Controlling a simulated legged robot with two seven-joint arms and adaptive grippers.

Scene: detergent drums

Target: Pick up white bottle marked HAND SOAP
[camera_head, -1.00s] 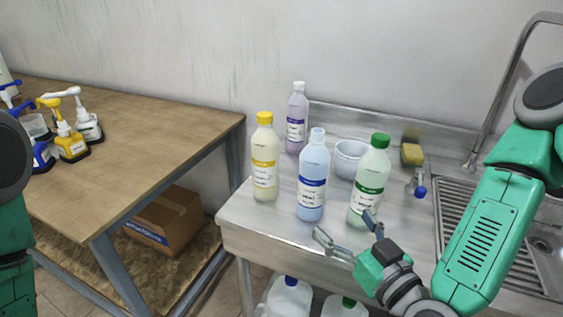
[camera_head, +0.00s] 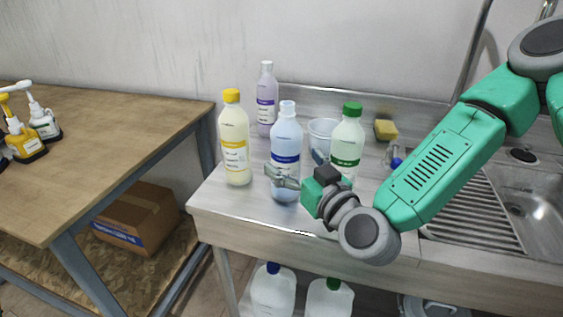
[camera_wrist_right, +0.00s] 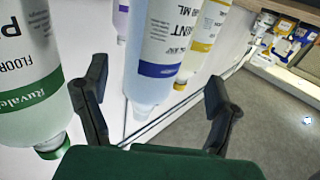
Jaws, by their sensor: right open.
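No HAND SOAP marking can be read on any bottle. A pale bottle with white cap and purple label (camera_head: 266,98) stands at the back of the steel counter. In front stand a yellow-capped bottle (camera_head: 234,140), a pale blue bottle with blue label (camera_head: 286,140) and a green-capped bottle (camera_head: 347,140). My right gripper (camera_head: 291,164) is open at the blue-labelled bottle. In the right wrist view this bottle (camera_wrist_right: 160,55) appears between the spread fingers (camera_wrist_right: 157,75); contact cannot be told. The green-labelled bottle (camera_wrist_right: 30,90) there reads FLOOR. My left gripper is out of view.
A white tub (camera_head: 322,128) stands behind the bottles, with a yellow sponge (camera_head: 385,129) to its right. A sink (camera_head: 535,205) is at right. Pump bottles (camera_head: 40,122) stand on the wooden table (camera_head: 110,130) at left. White jugs (camera_head: 272,292) are below the counter.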

